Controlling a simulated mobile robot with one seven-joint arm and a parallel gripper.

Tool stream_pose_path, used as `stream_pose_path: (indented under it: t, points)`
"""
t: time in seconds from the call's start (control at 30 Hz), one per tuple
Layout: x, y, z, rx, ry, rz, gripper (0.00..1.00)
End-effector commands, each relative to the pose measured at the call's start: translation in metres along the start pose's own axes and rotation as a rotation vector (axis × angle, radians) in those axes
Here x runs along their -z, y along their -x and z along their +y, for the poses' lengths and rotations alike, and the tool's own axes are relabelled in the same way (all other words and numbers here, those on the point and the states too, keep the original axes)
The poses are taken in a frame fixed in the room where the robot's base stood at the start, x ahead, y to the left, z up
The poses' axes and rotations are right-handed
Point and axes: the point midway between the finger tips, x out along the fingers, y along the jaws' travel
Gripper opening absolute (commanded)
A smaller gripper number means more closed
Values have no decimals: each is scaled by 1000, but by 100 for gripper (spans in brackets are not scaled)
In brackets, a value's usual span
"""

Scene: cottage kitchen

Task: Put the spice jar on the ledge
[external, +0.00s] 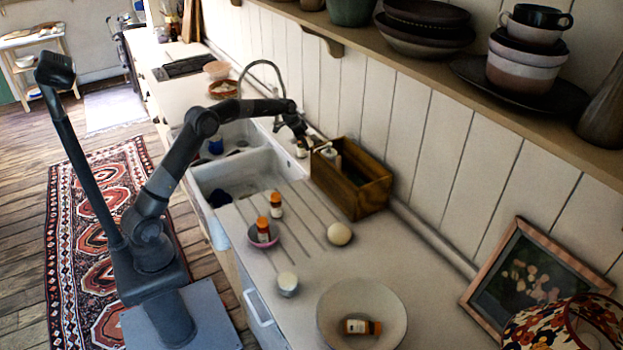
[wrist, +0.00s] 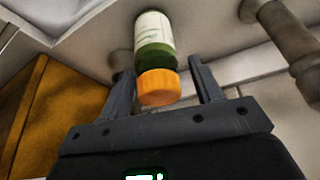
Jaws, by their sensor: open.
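A spice jar (wrist: 154,42) with an orange cap, a green band and a pale label is between my gripper's fingers in the wrist view. My gripper (wrist: 162,78) is open, with a gap showing on each side of the cap. In the external view my gripper (external: 303,138) points down behind the sink, and a small jar (external: 301,150) shows just below it, on the pale strip by the wall. Other orange-capped jars are a standing one (external: 276,206), one in a pink bowl (external: 263,231) and one lying in a large bowl (external: 360,327). Which surface is the ledge is unclear.
A wooden box (external: 352,196) with a bottle inside stands right of my gripper; its side also shows in the wrist view (wrist: 42,110). The tap (external: 262,64) arches close by. A wall shelf (external: 420,60) with dishes hangs above. An egg-like object (external: 339,234) lies on the counter.

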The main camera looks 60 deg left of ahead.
Motion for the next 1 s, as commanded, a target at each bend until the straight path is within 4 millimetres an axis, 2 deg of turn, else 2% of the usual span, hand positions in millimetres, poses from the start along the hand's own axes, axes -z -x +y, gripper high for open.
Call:
stream_pose_path:
  t: [0.17,0.4,0.6,0.73,1.0]
  points:
    - [2,20,0,2,0,3,59]
    - [2,72,0,2,0,3,59]
    - [1,107,0,1,0,2,59]
    - [1,118,0,1,0,1,59]
    - [0,128,4,2,0,1,59]
